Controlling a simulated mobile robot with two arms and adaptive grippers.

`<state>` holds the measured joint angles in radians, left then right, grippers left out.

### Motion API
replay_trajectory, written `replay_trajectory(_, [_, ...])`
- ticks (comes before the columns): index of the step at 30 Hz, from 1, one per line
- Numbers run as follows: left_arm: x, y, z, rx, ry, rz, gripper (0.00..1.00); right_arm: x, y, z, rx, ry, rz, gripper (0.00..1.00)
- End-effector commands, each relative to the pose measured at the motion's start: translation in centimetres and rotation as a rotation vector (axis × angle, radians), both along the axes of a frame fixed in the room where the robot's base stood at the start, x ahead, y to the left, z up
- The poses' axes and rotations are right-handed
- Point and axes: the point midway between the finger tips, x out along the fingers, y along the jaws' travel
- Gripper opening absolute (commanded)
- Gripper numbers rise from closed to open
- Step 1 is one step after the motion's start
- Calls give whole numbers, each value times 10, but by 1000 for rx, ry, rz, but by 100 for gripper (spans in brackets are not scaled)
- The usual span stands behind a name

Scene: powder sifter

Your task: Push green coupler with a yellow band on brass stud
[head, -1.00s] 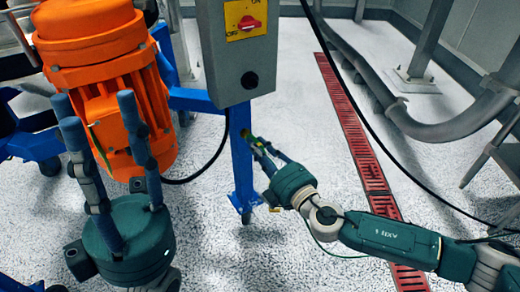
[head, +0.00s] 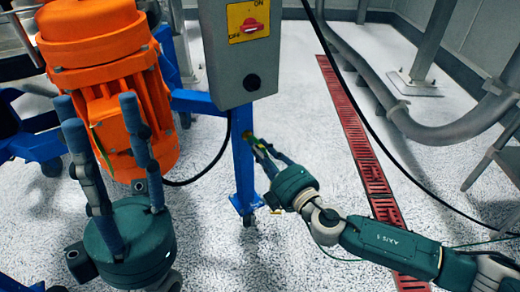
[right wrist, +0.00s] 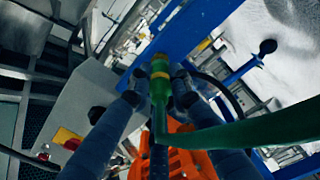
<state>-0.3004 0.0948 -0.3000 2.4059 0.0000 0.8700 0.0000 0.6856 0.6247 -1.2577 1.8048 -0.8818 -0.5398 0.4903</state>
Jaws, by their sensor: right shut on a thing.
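The green coupler with a yellow band (right wrist: 159,86) is between the fingers of my right gripper (right wrist: 160,99), which is shut on it. A green hose runs from it towards the right edge of the wrist view. The coupler's far end is at the blue post (right wrist: 190,30). A small brass-coloured piece (right wrist: 160,58) shows there, in line with the coupler; I cannot tell how far the coupler sits on it. In the head view my right gripper (head: 257,143) is at the post, below the grey box. My left gripper (head: 96,101) is open and empty.
The grey switch box (head: 237,70) with a red knob is above the right gripper. An orange motor (head: 100,75) stands behind the left gripper. A black cable hangs by the post. A red floor drain (head: 355,135) and open speckled floor lie to the right.

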Motion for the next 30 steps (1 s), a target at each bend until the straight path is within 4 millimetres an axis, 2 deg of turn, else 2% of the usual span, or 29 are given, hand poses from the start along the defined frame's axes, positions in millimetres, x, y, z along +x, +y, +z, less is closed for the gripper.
replay_trajectory(30, [0, 0, 2, 1, -12, 0, 40, 10, 7, 0, 1, 0, 0, 0])
